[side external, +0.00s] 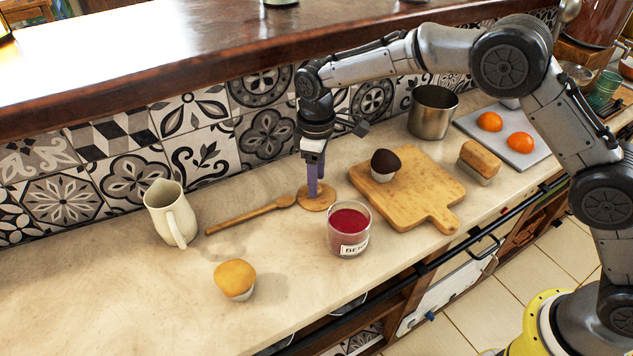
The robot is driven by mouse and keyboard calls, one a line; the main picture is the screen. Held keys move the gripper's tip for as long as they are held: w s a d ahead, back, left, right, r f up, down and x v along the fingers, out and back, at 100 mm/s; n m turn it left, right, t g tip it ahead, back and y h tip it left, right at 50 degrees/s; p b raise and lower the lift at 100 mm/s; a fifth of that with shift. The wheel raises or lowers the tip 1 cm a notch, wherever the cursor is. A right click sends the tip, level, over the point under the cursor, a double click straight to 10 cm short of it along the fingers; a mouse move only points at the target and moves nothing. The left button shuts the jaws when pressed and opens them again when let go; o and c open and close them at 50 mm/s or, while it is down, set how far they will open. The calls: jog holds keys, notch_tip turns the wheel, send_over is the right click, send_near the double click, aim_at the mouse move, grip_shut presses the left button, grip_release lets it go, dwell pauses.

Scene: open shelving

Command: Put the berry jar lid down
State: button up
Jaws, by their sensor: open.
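The berry jar (348,229) is a clear glass jar of red filling with a partly readable label, standing open on the counter. The berry jar lid (316,203) is a round flat wooden disc. It appears to lie flat on the counter behind and left of the jar, at the end of the wooden spoon. My gripper (315,190) points straight down with its purple fingers right at the lid. It is open. I cannot tell whether the fingertips still touch the lid.
A wooden spoon (250,215) lies just left of the lid, and a cream pitcher (171,213) stands further left. A cutting board (410,190) with a chocolate muffin (385,164) is on the right. A yellow muffin (235,279) sits in front. The tiled wall is close behind.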

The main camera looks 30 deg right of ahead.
notch_tip(320, 180, up, 10)
jog(key=shift+r, duration=0.15)
dwell(0.3)
jog(key=s+d+r+m+t, duration=0.3)
jog(key=s+d+r+m, duration=0.1)
jog(key=s+d+r, duration=0.9)
jog(key=s+d+f+m+t, duration=0.1)
jog(key=s+d+f+m, duration=0.1)
jog(key=s, duration=0.8)
jog(key=s+d+f+m+t, duration=0.1)
jog(key=s+d+f+m, duration=0.2)
jog(key=s+d, duration=0.3)
jog(key=s+f, duration=0.1)
jog(key=s, duration=0.3)
jog(key=shift+s+f+t, duration=0.2)
jog(key=shift+s+t, duration=0.1)
